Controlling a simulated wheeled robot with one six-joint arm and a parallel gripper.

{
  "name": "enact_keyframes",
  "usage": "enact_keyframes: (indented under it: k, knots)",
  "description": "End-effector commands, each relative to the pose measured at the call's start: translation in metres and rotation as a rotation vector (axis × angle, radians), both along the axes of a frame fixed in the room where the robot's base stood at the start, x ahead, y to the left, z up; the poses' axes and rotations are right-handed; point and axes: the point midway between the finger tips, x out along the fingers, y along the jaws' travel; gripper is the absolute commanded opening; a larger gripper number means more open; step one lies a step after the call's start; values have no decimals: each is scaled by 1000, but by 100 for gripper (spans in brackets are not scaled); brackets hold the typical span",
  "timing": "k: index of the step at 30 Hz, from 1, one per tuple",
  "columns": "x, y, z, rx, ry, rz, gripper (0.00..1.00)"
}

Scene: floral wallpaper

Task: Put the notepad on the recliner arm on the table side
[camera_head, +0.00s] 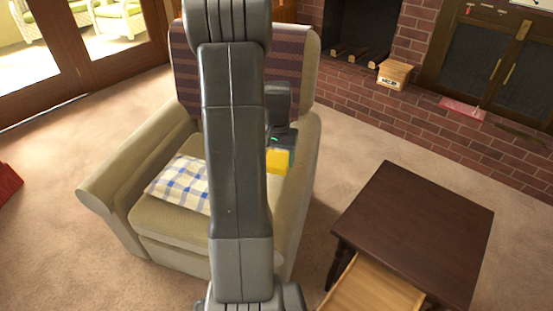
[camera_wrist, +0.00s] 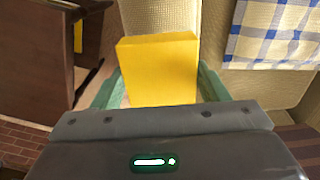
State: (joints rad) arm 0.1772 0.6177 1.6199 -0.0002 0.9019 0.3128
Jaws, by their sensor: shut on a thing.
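The yellow notepad (camera_wrist: 158,68) is held between the green fingers of my gripper (camera_wrist: 160,84), which is shut on it. In the head view the notepad (camera_head: 278,161) hangs from my gripper (camera_head: 283,145) near the inner side of the recliner's right arm (camera_head: 307,150). In the wrist view the recliner arm (camera_wrist: 160,16) shows behind the notepad, which looks raised above it; the exact gap cannot be told. The recliner (camera_head: 165,228) is beige with a striped cover on its back. The dark table (camera_head: 420,225) stands to its right.
A blue-and-white checked cushion (camera_head: 180,184) lies on the recliner seat. The table has an open drawer (camera_head: 370,290) at its front, with a small yellow thing (camera_wrist: 78,36) by it. A brick hearth (camera_head: 450,130) lies behind. Carpet separates recliner and table.

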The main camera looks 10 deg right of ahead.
Motion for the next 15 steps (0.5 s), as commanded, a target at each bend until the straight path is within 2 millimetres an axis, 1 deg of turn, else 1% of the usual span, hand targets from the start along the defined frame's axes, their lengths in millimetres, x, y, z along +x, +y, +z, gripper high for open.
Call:
enact_keyframes:
  k: [1, 6, 9, 13, 15]
  knots:
    - [-1, 0, -10, 1, 6, 1, 44]
    - [-1, 0, -43, 1, 5, 1, 44]
    - [-1, 0, -55, 1, 4, 1, 44]
    - [0, 0, -63, 0, 2, 1, 44]
    - [-1, 0, -71, 1, 5, 1, 44]
